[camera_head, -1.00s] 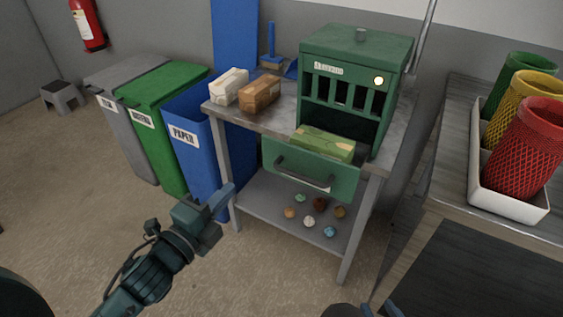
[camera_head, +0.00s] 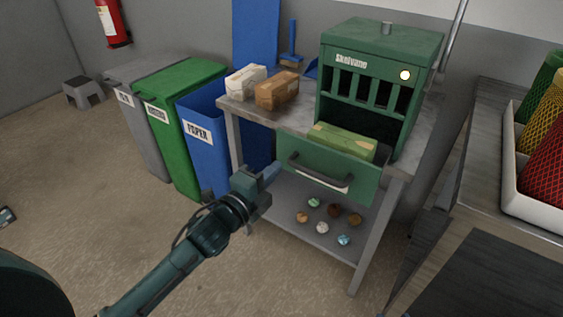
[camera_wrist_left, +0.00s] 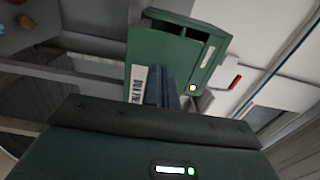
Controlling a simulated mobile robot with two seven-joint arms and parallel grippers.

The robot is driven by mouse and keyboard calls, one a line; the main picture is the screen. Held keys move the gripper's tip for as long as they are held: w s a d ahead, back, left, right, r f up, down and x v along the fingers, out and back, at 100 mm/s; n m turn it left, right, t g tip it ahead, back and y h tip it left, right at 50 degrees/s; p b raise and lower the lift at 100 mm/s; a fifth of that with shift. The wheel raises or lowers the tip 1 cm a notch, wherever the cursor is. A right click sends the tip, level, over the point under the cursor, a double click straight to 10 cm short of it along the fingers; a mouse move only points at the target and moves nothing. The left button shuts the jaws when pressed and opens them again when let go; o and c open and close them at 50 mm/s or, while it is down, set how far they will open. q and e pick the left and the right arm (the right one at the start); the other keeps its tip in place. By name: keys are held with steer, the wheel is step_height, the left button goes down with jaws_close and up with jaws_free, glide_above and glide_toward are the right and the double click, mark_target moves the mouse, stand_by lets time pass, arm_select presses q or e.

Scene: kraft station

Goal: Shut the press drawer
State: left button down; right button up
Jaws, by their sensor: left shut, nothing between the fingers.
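The green press (camera_head: 375,85) stands on a grey metal table, and it also shows in the left wrist view (camera_wrist_left: 185,58). Its drawer (camera_head: 330,168) is pulled out at the front, with a dark bar handle (camera_head: 318,179) across its face. A green and yellow block (camera_head: 343,141) sits in the drawer. My left gripper (camera_head: 270,173) is shut and empty, left of the drawer and apart from the handle as far as the head view shows. In the left wrist view its closed fingers (camera_wrist_left: 160,88) point toward the press. My right gripper is not in view.
Two wrapped blocks, one pale (camera_head: 246,82) and one brown (camera_head: 277,91), lie on the tabletop (camera_head: 236,106). Several small balls lie on the lower shelf (camera_head: 290,212). Bins, including a blue paper bin (camera_head: 203,145), stand left. A white tray (camera_head: 530,205) holds mesh baskets at right.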

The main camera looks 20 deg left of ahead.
mark_target(289, 155)
arm_select(q)
steer(key=shift+x, duration=1.9)
